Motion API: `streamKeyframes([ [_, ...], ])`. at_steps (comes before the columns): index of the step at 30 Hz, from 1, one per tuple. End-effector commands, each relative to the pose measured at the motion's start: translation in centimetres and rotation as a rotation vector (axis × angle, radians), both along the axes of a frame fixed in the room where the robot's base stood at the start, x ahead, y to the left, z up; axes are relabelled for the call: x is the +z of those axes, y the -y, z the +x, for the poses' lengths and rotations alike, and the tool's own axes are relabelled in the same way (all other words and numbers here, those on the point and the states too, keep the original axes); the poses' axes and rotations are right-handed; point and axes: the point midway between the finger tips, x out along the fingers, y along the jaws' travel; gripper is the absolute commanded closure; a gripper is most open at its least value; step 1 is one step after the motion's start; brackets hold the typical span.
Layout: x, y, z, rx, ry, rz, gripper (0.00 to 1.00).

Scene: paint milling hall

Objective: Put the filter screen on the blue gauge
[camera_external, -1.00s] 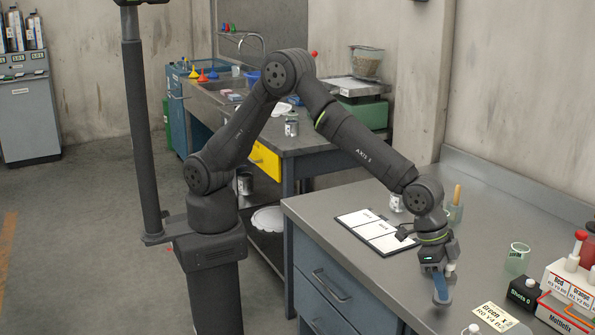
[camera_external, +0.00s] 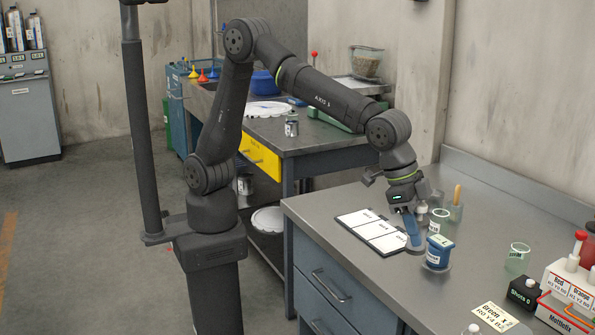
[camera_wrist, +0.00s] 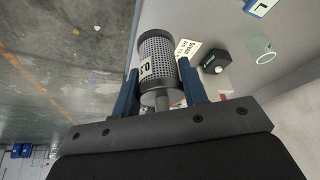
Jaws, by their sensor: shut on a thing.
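The filter screen (camera_wrist: 158,60) is a grey perforated metal cylinder with a white label, seen in the wrist view between two blue fingers. My gripper (camera_wrist: 158,92) is shut on it. In the external view my gripper (camera_external: 412,232) is low above the front bench, and the screen is mostly hidden by the fingers. I cannot tell the gap between screen and pot.
A clear jar (camera_external: 438,222) stands behind the blue pot. To the right are a greenish beaker (camera_external: 517,258), a black box (camera_external: 523,292), a card (camera_external: 494,318) and a labelled rack (camera_external: 570,290).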

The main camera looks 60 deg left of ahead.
Motion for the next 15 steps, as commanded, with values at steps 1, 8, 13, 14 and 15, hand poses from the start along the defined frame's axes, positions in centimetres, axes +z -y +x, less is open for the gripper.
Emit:
streamKeyframes([
  [1, 1.3, -1.2, 1.4, 0.022, 0.001, -0.005, 0.89],
  [8, 4.3, -5.0, 4.8, 0.070, 0.000, -0.003, 0.89],
  [13, 3.4, -6.0, 7.2, 0.080, -0.002, 0.001, 0.89],
  [14, 3.0, -6.1, 7.8, 0.081, -0.002, 0.002, 0.89],
  [15, 2.4, -6.2, 8.7, 0.080, -0.004, 0.002, 0.89],
])
